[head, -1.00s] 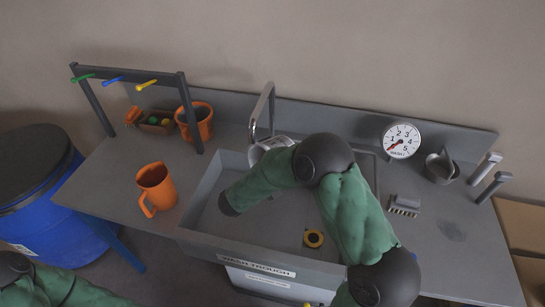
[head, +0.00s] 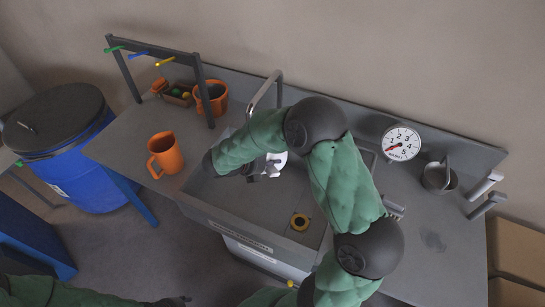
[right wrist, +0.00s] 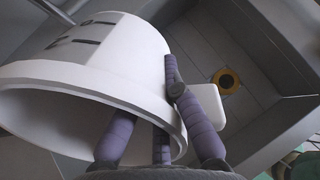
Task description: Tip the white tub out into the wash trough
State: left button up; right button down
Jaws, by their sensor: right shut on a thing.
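The white tub (head: 274,166) is over the wash trough (head: 232,224), mostly hidden behind my right arm in the head view. In the right wrist view the tub (right wrist: 130,50) lies tilted on its side, its wide mouth toward the lower left and dark marks on its wall. My right gripper (right wrist: 165,115), with purple fingers, is shut on the tub near its rim; a white block, perhaps its handle, shows beside the fingers. The tub's contents cannot be seen. My left gripper (head: 172,301) shows only as a dark bit at the bottom edge.
The trough floor has a yellow-ringed drain (head: 300,221). A tap (head: 265,88) arches behind the trough. An orange jug (head: 165,153) stands left of it, and another orange vessel (head: 211,98) stands under the peg rack. A dial (head: 401,143) and a metal cup (head: 439,177) are at right.

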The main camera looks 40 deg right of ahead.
aim_at(273, 157)
notch_tip(273, 157, up, 2)
jog(key=y+p, duration=0.6)
jog(key=p, duration=0.2)
jog(key=shift+t, duration=0.3)
jog(key=y+p, duration=0.2)
jog(key=p, duration=0.5)
jog(key=r+y+p, duration=0.1)
jog(key=y+p, duration=0.1)
jog(key=p, duration=0.5)
jog(key=shift+y, duration=0.3)
jog(key=shift+f+p, duration=0.15)
jog(key=shift+p, duration=0.9)
jog(key=shift+f+m, duration=0.1)
jog(key=shift+m, duration=0.2)
